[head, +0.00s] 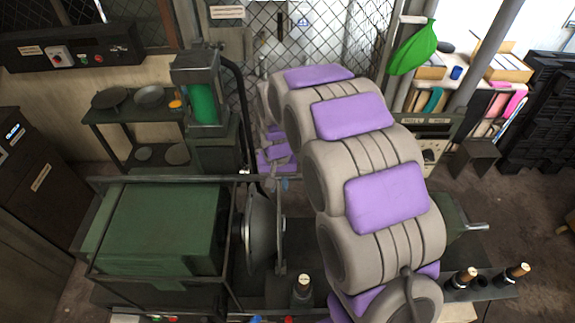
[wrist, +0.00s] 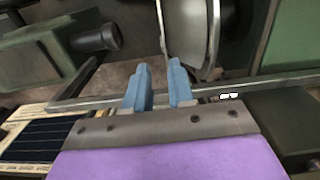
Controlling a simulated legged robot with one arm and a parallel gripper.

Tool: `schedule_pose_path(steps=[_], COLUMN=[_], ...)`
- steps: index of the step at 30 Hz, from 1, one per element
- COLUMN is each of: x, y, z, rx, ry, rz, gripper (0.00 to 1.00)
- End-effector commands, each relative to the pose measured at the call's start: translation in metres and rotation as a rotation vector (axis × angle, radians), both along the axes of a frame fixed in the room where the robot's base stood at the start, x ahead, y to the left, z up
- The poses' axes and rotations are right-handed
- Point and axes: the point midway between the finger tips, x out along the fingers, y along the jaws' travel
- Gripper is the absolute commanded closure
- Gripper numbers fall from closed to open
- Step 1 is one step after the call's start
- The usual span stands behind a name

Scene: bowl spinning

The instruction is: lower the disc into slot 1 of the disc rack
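My gripper (wrist: 159,66) shows in the wrist view as two blue fingers set apart, with a clear gap between them. Nothing is seen clamped in the gap. A round silver-grey dish-shaped disc (wrist: 206,35) lies beyond the fingertips. A thin pale upright edge (wrist: 160,30) stands left of it, roughly in line with the gap; I cannot tell whether it is a disc or a machine part. In the head view the grey disc (head: 260,232) stands on edge at the machine's middle. My arm hides much of the gripper there. I cannot make out a slotted rack or slot 1.
A green machine housing (head: 155,230) behind metal rails (head: 165,179) fills the lower left. A shelf (head: 120,112) with several dishes and a green cylinder (head: 203,103) stand behind. Several dark bottle-shaped handles (head: 462,278) stand at the lower right. Bare floor shows at the far right.

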Motion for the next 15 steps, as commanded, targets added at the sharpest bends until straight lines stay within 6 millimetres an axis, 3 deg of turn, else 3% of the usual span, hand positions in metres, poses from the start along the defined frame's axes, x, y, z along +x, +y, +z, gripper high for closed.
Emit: schedule_pose_path(steps=[6,15], x=[0.016,0.017], y=[0.013,0.014], z=[-0.005,-0.018], rx=[0.003,0.003], ry=[-0.01,-0.008], rz=[-0.002,-0.002], gripper=[0.77,0.77])
